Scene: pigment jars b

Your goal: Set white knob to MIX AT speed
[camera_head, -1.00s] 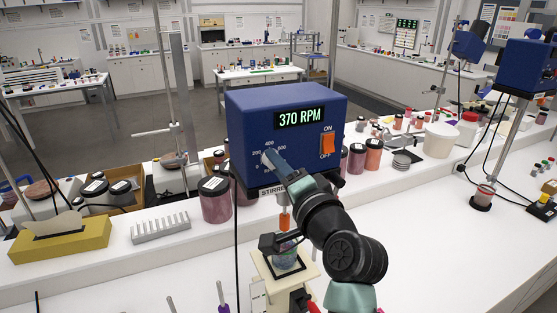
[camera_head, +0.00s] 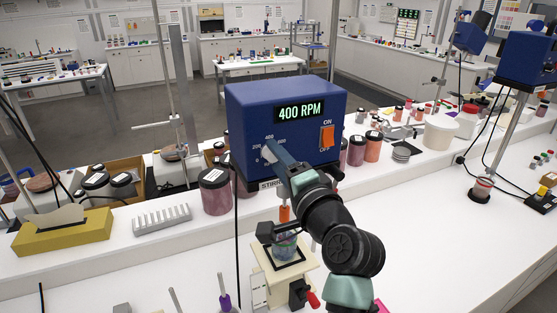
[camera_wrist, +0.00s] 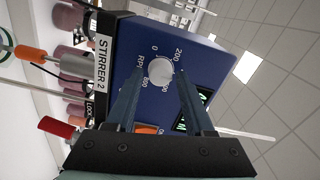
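The white knob (camera_wrist: 160,72) is on the blue front of the stirrer (camera_head: 235,135), with a printed RPM dial around it. In the head view the knob (camera_head: 268,152) is partly hidden by my gripper (camera_head: 276,151). The stirrer's display (camera_head: 299,112) reads 400 RPM. In the wrist view my gripper (camera_wrist: 160,76) is open, with one finger on each side of the knob and a visible gap on both sides. Nothing is held. I can read no MIX AT label in these frames.
The orange ON/OFF switch (camera_head: 327,137) is right of the knob. Below the stirrer, a beaker (camera_head: 284,246) stands on a cream stand. Jars (camera_head: 215,191) line the bench on both sides, and a yellow block (camera_head: 62,234) is at left.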

